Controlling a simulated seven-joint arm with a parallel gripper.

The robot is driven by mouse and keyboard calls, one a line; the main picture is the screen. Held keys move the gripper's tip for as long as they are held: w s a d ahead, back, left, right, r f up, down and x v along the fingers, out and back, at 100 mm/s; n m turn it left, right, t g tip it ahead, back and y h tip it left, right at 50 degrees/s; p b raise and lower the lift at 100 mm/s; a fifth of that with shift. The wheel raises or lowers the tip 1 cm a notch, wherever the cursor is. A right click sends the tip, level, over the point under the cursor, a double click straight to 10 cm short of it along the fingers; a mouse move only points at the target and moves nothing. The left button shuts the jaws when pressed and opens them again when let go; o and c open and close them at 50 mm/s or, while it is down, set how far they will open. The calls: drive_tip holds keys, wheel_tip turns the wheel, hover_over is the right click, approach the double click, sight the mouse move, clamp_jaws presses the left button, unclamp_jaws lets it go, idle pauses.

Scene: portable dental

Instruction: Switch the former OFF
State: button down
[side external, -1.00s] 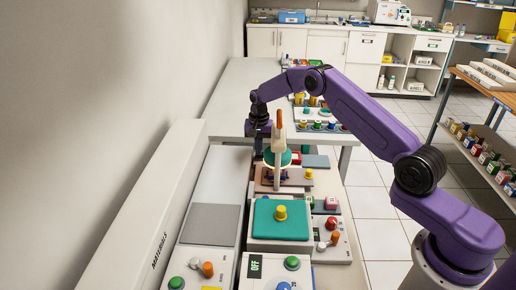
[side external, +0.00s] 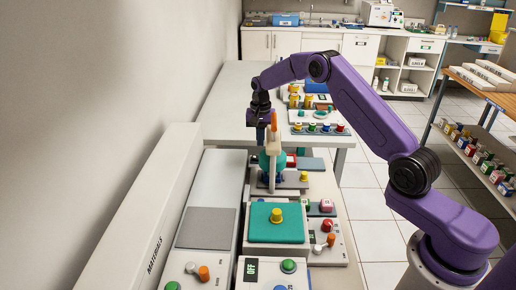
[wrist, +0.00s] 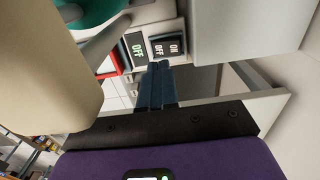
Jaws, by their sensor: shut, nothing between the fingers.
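The former stands behind the teal-topped unit in the side view, with a pale upright (side external: 273,150), an orange-tipped handle (side external: 275,120), a teal dome and a grey base (side external: 288,183). In the wrist view its teal part (wrist: 92,10) is at the top left. A small display (wrist: 137,47) reads OFF in green, beside a dark switch (wrist: 167,46) marked OFF and ON. I cannot tell which half is pressed in. My gripper (wrist: 157,68) is shut and empty, its tips just below the switch in that view; any contact is unclear. In the side view the former partly hides the fingers.
The teal-topped unit (side external: 277,234) with a yellow knob is in front. A control panel (side external: 328,245) with coloured knobs is at its right. A long white MATERIALS box (side external: 140,215) lies along the left wall.

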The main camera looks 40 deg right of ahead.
wheel_tip(320, 180, up, 9)
drive_tip(key=s+d, duration=0.1)
drive_tip(key=shift+f, duration=0.15)
drive_tip(key=shift+s+d, duration=0.1)
drive_tip(key=s+a+r+n, duration=0.3)
drive_tip(key=s+a+n, duration=0.2)
drive_tip(key=s+a, duration=0.35)
drive_tip(key=s+a+r+n, duration=0.4)
drive_tip(key=s+a+n, duration=0.1)
drive_tip(key=s+a, duration=0.35)
drive_tip(key=s+d+f+n, duration=0.1)
drive_tip(key=s+n, duration=0.4)
drive_tip(key=s, duration=0.9)
drive_tip(key=s+d+f+n, duration=0.1)
drive_tip(key=s+n, duration=0.5)
drive_tip(key=s, duration=0.8)
drive_tip(key=shift+s+d+f+n, duration=0.3)
drive_tip(key=shift+s+d, duration=0.05)
drive_tip(key=shift+d, duration=0.35)
